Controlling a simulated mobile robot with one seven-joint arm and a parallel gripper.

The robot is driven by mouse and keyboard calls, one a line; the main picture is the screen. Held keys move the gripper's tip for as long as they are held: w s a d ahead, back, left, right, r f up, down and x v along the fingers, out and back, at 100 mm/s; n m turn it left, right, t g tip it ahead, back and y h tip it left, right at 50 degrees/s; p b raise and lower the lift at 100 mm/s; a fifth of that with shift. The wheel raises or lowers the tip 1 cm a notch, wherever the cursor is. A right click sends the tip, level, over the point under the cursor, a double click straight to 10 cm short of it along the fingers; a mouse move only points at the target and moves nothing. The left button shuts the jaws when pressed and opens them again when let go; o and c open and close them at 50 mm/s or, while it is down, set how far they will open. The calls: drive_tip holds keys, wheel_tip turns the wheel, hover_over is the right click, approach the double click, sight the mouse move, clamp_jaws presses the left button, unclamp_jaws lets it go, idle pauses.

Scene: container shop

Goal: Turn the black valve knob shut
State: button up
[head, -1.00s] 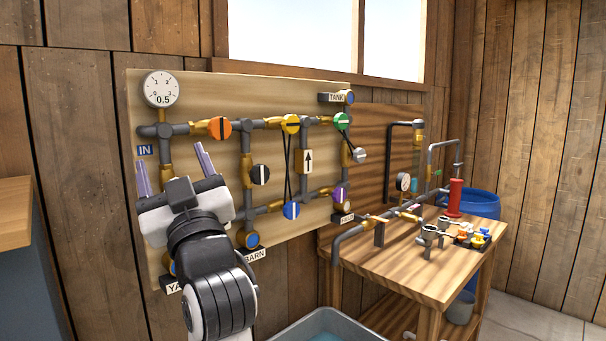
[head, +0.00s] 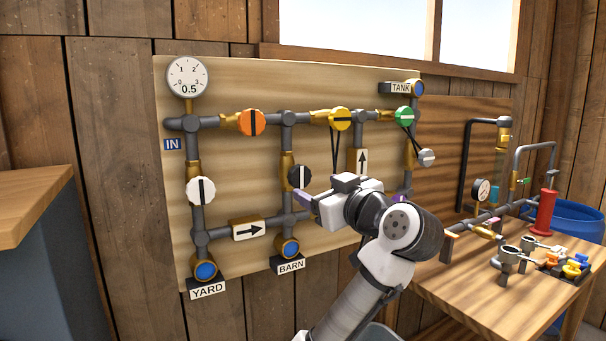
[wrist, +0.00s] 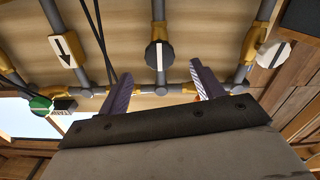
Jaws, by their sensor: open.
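The black valve knob (head: 300,177) with a white stripe sits on the vertical pipe above the BARN label. Its stripe looks roughly in line with that pipe. In the wrist view the black knob (wrist: 159,56) shows just beyond my gripper (wrist: 162,80), between the two spread purple fingers. The gripper is open and empty, apart from the knob. In the head view a finger of my gripper (head: 305,199) shows just below and right of the knob. The other finger is not clearly seen there, and my arm covers the lower middle of the board.
Other knobs stand close by: white (head: 200,190), orange (head: 251,123), yellow (head: 339,119) and green (head: 404,117). The gauge (head: 187,77) reads 0.5. A wooden bench (head: 460,284) with fittings stands at the right. A counter (head: 36,200) stands at the left.

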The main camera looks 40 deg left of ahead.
sight(302, 180)
drive_tip(key=p+x, duration=0.2)
drive_tip(key=x, duration=0.6)
drive_tip(key=shift+w+a, duration=0.2)
drive_tip(key=shift+a, duration=0.05)
drive_tip(key=c, duration=1)
